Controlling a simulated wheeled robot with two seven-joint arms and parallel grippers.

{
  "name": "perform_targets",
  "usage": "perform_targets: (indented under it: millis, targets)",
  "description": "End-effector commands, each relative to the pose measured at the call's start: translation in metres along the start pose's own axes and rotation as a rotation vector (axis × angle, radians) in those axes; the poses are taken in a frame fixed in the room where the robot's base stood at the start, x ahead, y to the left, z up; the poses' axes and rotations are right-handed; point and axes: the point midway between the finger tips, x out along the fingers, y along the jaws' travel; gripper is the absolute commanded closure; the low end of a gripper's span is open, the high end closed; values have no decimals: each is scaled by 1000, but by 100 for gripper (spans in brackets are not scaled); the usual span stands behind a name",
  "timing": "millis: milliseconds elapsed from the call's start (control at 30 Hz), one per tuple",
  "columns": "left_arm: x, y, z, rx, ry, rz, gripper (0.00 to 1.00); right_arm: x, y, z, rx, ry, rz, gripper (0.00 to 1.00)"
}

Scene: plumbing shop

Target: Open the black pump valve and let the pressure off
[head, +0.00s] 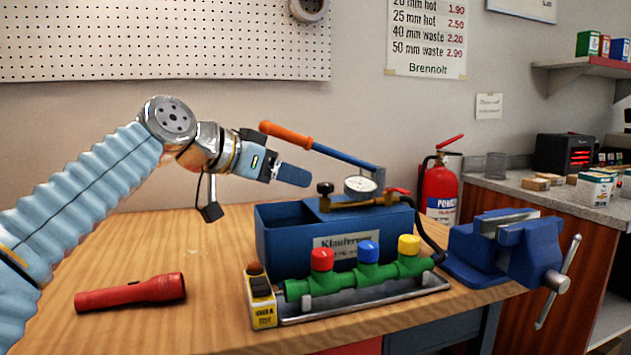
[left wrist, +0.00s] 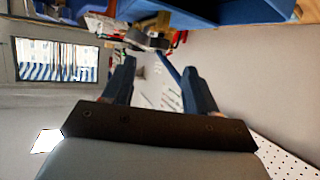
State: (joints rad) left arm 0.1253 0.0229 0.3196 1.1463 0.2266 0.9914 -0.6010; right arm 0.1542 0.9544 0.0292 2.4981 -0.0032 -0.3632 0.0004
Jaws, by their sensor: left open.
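The blue test pump (head: 285,240) stands on the wooden bench. Its black valve knob (head: 325,188) sits upright on the brass fitting at the top, left of the round pressure gauge (head: 361,186). The gauge's needle is too small to read. My left gripper (head: 304,176) is in the air just above and left of the black knob, apart from it. In the left wrist view its two dark fingers (left wrist: 158,68) are spread, with nothing held between them. The blue pump tank (left wrist: 220,10) shows at the top of that view. My right gripper is not in view.
The pump lever with its orange grip (head: 285,135) slants just above my gripper. A green manifold (head: 335,281) with red, blue and yellow caps stands in front. A blue vise (head: 505,250) is at right, and a red torch (head: 130,292) lies at left.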

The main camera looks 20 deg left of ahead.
Motion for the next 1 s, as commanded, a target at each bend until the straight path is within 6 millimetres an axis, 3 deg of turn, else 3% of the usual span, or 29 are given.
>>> perform_targets:
  millis: [100, 300, 500, 733, 767, 1000]
  targets:
    - [28, 1, -1, -1, -2, 3, 43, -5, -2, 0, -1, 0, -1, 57]
    - [61, 0, -1, -1, -1, 2, 43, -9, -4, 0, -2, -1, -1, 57]
    - [74, 0, 0, -1, 0, -1, 43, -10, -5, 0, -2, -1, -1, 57]
    - [75, 0, 0, -1, 0, -1, 43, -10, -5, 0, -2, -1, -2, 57]
    - [75, 0, 0, -1, 0, -1, 44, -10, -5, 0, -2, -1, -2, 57]
    - [74, 0, 0, -1, 0, -1, 81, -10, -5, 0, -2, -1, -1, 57]
